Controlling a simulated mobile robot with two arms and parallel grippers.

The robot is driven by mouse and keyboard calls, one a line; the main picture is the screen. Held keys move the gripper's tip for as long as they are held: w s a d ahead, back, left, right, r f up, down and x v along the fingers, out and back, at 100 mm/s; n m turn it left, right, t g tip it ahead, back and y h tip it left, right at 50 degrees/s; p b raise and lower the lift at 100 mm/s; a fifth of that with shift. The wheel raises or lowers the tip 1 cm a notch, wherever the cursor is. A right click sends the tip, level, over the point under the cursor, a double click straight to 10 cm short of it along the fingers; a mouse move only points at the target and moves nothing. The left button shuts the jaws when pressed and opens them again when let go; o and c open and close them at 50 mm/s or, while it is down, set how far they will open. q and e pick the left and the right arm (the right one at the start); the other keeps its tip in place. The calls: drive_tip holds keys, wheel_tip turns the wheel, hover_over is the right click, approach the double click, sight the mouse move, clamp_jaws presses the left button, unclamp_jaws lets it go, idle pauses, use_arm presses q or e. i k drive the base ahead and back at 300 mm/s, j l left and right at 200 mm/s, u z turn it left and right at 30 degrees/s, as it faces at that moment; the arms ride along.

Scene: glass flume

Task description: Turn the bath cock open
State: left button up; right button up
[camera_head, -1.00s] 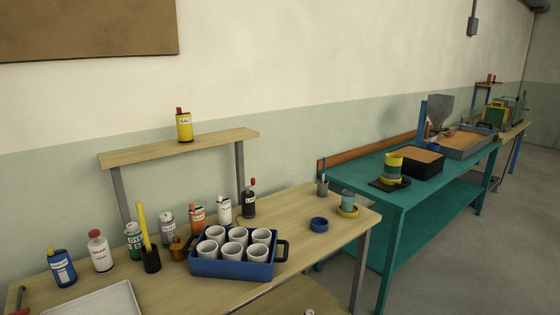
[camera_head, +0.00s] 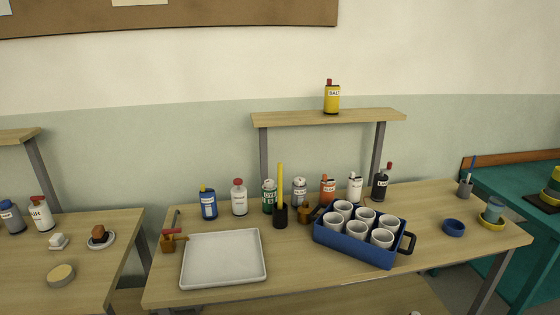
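I cannot make out a bath cock in this view. Neither of my grippers is in view. The nearest wooden bench (camera_head: 300,282) holds a white tray (camera_head: 223,259) and a blue crate (camera_head: 352,247) of white cups.
Several labelled bottles, among them a blue one (camera_head: 208,204), line the bench's back. A yellow SALT bottle (camera_head: 332,99) stands on the raised shelf (camera_head: 290,118). Another bench (camera_head: 75,280) is at left, beyond a gap. A teal bench (camera_head: 540,240) is at right.

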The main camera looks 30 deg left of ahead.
sight(166, 233)
drive_tip(key=u, duration=1.65)
